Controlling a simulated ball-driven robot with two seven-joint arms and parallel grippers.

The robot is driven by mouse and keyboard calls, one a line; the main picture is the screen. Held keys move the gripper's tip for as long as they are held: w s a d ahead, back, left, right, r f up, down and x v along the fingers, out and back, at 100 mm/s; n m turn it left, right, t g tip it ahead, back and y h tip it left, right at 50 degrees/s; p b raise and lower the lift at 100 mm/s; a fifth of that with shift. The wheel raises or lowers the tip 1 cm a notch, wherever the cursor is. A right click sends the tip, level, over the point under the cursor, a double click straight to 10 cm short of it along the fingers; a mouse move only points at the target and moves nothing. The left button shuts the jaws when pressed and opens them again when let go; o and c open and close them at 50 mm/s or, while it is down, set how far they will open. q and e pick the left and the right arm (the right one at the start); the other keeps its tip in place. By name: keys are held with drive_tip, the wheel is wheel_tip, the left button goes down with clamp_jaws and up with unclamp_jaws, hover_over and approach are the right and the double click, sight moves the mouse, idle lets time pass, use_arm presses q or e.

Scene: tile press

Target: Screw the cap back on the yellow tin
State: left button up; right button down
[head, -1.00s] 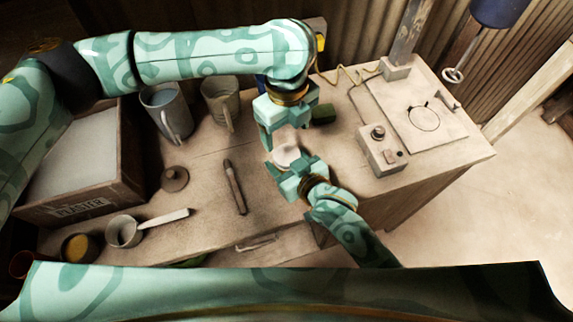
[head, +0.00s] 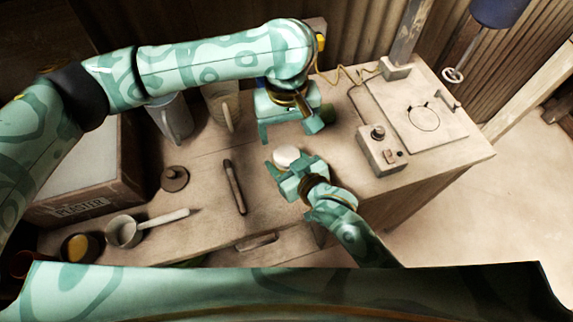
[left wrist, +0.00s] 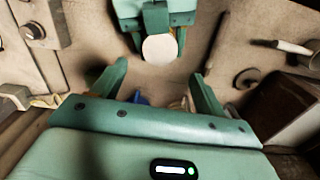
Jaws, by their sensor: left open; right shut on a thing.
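A round white disc, which looks like the cap (head: 287,156), faces up between the jaws of my right gripper (head: 294,164). It also shows in the left wrist view (left wrist: 160,48), with a thin yellowish edge beside it. The yellow tin's body is mostly hidden under the disc and jaws, so I cannot tell how the cap sits on it. My right gripper is shut on this piece. My left gripper (head: 289,132) is open and empty, a little behind and above the disc. Its two fingers (left wrist: 158,72) stand apart in the left wrist view, with the disc beyond them.
A control box (head: 381,152) stands to the right, near a plate with a ring (head: 423,118). A dark stick (head: 234,187), a knobbed brown lid (head: 174,179) and a small pot (head: 124,231) lie left. Jugs (head: 172,118) and a plaster box (head: 128,160) stand farther left.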

sight(287, 155)
use_arm(q)
drive_tip(key=shift+n, duration=0.4)
drive_tip(key=shift+f, duration=4.05)
drive_tip(key=c, duration=1)
drive_tip(key=m, duration=0.3)
drive_tip(key=o, duration=1.1)
drive_tip(key=shift+r, duration=2.25)
